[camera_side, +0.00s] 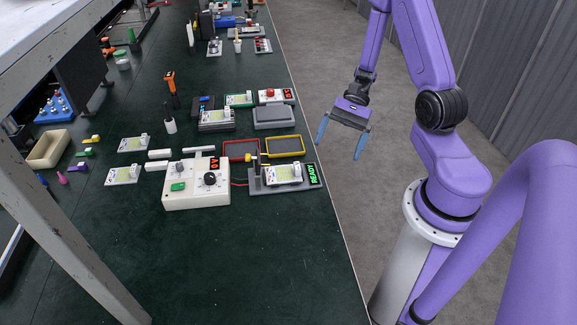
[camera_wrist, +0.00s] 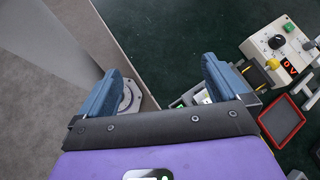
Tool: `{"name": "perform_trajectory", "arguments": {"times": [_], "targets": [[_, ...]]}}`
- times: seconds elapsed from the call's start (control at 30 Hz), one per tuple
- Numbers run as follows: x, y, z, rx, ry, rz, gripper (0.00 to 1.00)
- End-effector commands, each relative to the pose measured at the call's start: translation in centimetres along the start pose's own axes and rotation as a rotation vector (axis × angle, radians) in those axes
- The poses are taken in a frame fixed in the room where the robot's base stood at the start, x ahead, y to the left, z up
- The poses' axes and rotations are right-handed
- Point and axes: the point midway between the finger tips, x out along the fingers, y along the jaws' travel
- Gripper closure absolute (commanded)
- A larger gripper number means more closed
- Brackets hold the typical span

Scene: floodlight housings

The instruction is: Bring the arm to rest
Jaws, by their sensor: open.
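My gripper (camera_side: 340,142) hangs in the air off the right side of the green bench (camera_side: 260,250), above the grey floor. Its two blue fingers are spread wide with nothing between them. In the wrist view my gripper (camera_wrist: 155,85) is also open and empty, with the bench's edge running below it. It touches nothing.
On the bench stand a white control box (camera_side: 197,195), a grey test fixture (camera_side: 258,187) with a board and a green READY display, a red tray (camera_side: 240,151) and a yellow tray (camera_side: 285,146). The bench front is clear. A corrugated wall (camera_side: 520,60) stands at right.

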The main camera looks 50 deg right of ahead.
Motion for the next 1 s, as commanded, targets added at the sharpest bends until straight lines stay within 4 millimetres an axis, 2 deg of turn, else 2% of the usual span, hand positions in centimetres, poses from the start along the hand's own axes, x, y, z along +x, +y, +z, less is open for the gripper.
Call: {"name": "perform_trajectory", "arguments": {"times": [0.1, 0.5, 1.0], "targets": [[1.0, -0.3, 2.4, -0.168, 0.024, 0.161, 0.00], [3.5, 0.4, 9.5, -0.747, 0.100, 0.630, 0.00], [4.9, 2.7, 17.2, -1.560, 0.183, 1.023, 0.00]]}}
